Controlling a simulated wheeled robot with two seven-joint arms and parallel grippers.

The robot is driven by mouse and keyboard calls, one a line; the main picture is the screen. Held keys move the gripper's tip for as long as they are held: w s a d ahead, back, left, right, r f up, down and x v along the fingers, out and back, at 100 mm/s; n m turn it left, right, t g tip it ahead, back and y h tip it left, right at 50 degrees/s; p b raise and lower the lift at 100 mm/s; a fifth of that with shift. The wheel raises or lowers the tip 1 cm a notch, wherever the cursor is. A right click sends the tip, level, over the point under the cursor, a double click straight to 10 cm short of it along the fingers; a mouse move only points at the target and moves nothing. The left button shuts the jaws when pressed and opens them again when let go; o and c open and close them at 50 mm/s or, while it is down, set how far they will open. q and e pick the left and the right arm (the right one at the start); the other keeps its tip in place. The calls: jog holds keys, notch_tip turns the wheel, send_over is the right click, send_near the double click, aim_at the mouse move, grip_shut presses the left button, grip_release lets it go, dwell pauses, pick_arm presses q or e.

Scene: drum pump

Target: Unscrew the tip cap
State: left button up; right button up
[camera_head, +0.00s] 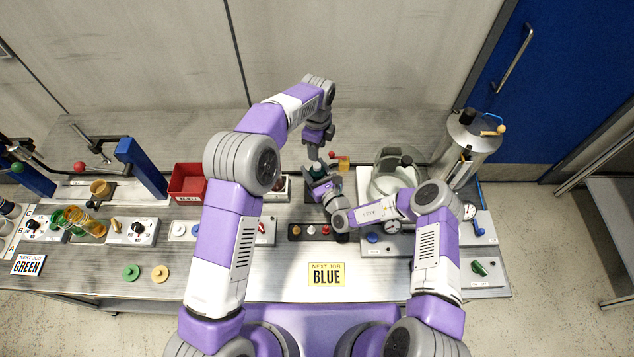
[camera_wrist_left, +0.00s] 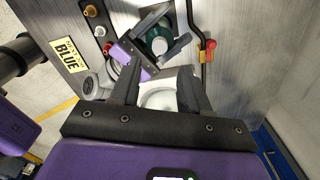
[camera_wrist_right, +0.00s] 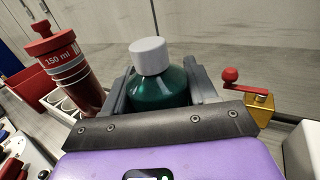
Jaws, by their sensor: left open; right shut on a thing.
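A dark green bottle (camera_wrist_right: 158,88) with a pale grey cap (camera_wrist_right: 149,56) stands upright between the fingers of my right gripper (camera_wrist_right: 157,92), which is shut on its body. In the left wrist view the bottle (camera_wrist_left: 158,42) and its cap (camera_wrist_left: 180,46) show beyond my left fingers. My left gripper (camera_wrist_left: 158,88) is open, with nothing held between its fingers. In the head view my left gripper (camera_head: 314,153) points down just above the bottle (camera_head: 317,171), apart from the cap as far as I can tell. My right gripper (camera_head: 322,183) is partly hidden there.
A red 150 ml cylinder (camera_wrist_right: 62,65) stands left of the bottle, and a brass block with a red crank (camera_wrist_right: 245,88) stands right. A red bin (camera_head: 187,184) lies left. A glass vessel (camera_head: 392,172) and metal tank (camera_head: 468,140) stand right. A yellow BLUE sign (camera_head: 326,275) lies in front.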

aim_at(317, 165)
grip_shut()
pick_arm(q)
jog(key=shift+s+d+f+m, duration=0.1)
jog(key=shift+s+f+m, duration=0.1)
jog(key=shift+m, duration=0.35)
jog(key=shift+s+f+m, duration=0.1)
jog(key=shift+f+m, duration=0.1)
jog(key=shift+m, duration=0.35)
jog(key=shift+w+r+m, duration=0.25)
jog(key=shift+r+m, duration=0.05)
jog(key=shift+m, duration=0.8)
jog(key=shift+f, duration=3.9)
jog(key=shift+c, duration=0.2)
